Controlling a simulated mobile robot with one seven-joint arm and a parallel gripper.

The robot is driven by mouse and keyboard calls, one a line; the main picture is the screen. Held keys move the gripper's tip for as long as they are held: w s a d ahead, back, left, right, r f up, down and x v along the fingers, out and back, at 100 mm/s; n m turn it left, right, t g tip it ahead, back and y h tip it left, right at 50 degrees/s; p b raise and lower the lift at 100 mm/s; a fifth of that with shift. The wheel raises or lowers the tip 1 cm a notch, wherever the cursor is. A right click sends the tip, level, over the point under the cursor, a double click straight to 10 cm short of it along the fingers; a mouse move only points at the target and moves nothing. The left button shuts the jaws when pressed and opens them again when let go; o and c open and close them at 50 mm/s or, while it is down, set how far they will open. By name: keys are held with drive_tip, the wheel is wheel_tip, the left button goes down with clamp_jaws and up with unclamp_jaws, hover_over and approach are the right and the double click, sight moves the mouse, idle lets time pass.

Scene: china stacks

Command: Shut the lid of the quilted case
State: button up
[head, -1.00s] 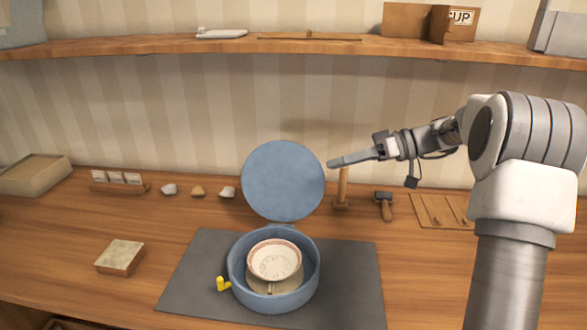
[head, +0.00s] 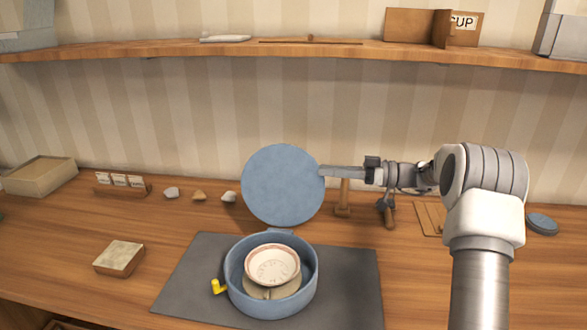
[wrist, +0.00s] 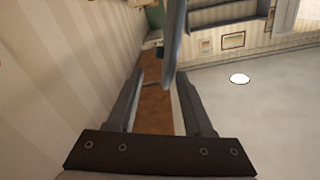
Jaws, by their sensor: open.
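The quilted case is a round blue tub (head: 237,278) on a dark grey mat (head: 350,285). Its round blue lid (head: 282,185) stands raised at the back, joined at the rear hinge. Inside the tub sit stacked pale china pieces with a pinkish-rimmed bowl (head: 272,265) on top. My gripper (head: 322,172) reaches in from the right, its fingertips at the lid's right edge. In the wrist view my gripper (wrist: 160,82) is open, and the lid (wrist: 174,45) shows edge-on near the fingertips, towards the right finger. Whether a finger touches the lid, I cannot tell.
A yellow piece (head: 218,287) sits at the tub's left side. A wooden stand (head: 343,200) and a hammer-like tool (head: 388,212) are below my arm. A stone-topped block (head: 119,257) lies left. A shelf (head: 290,50) runs above.

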sight(294, 168)
drive_tip(key=a, duration=0.3)
drive_tip(key=w+a, duration=0.1)
drive_tip(key=a, duration=0.5)
drive_tip(key=shift+w, duration=0.4)
clamp_jaws()
idle(0.8)
